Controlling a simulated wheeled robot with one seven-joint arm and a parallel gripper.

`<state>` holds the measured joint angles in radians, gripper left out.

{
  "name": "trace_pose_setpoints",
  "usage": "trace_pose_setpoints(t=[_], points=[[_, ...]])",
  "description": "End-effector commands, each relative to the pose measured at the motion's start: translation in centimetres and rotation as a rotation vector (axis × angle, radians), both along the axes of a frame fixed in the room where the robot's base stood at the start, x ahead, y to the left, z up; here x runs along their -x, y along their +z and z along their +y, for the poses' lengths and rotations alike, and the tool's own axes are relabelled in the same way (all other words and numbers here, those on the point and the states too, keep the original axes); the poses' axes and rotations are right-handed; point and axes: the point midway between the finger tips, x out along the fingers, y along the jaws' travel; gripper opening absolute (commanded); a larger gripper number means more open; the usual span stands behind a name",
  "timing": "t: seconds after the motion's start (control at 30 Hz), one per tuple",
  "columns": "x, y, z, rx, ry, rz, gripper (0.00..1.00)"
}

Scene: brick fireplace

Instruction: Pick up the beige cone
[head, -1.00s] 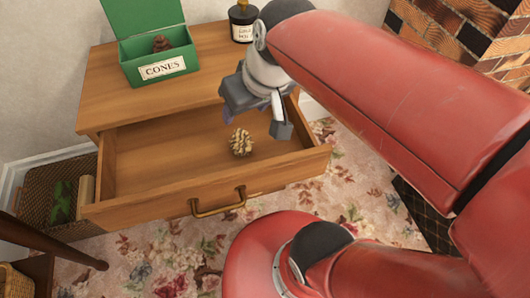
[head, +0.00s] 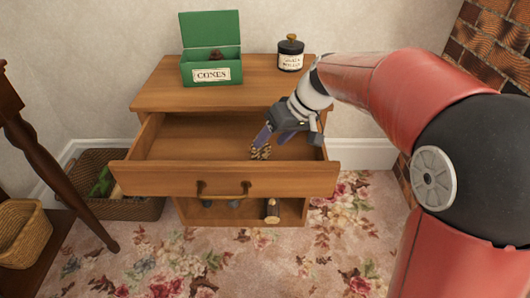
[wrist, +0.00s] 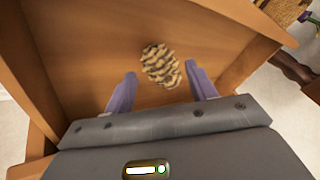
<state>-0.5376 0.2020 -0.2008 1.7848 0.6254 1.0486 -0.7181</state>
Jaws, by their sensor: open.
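The beige cone (head: 261,152) is a pine cone lying in the open wooden drawer (head: 180,180). In the wrist view the cone (wrist: 160,66) lies on the drawer floor, between and slightly beyond the tips of the two purple fingers. My gripper (head: 275,140) reaches down into the drawer over the cone and partly hides it in the head view. The fingers (wrist: 158,85) are apart and nothing is held. I cannot tell how far above the cone they are.
A green box (head: 211,72) labelled "CONES" stands open on the cabinet top (head: 160,95), with a brown cone (head: 217,54) inside. A black jar (head: 291,54) stands to its right. The drawer walls surround my gripper. Wicker baskets (head: 22,233) are at the left.

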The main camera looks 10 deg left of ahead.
Motion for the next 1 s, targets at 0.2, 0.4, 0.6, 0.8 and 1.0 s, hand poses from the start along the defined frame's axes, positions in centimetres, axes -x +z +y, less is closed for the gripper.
trace_pose_setpoints(t=[0.2, 0.4, 0.6, 0.8, 1.0], points=[[-0.4, -2.6, 1.5, 0.003, 0.002, 0.002, 0.56], [-0.5, -4.1, 2.5, 0.000, -0.002, -0.001, 0.56], [-0.5, -4.1, 2.4, 0.000, -0.002, -0.001, 0.52], [-0.5, -4.1, 2.4, 0.000, -0.002, -0.001, 0.26], [-0.5, -4.1, 2.4, 0.000, -0.002, -0.001, 0.23]])
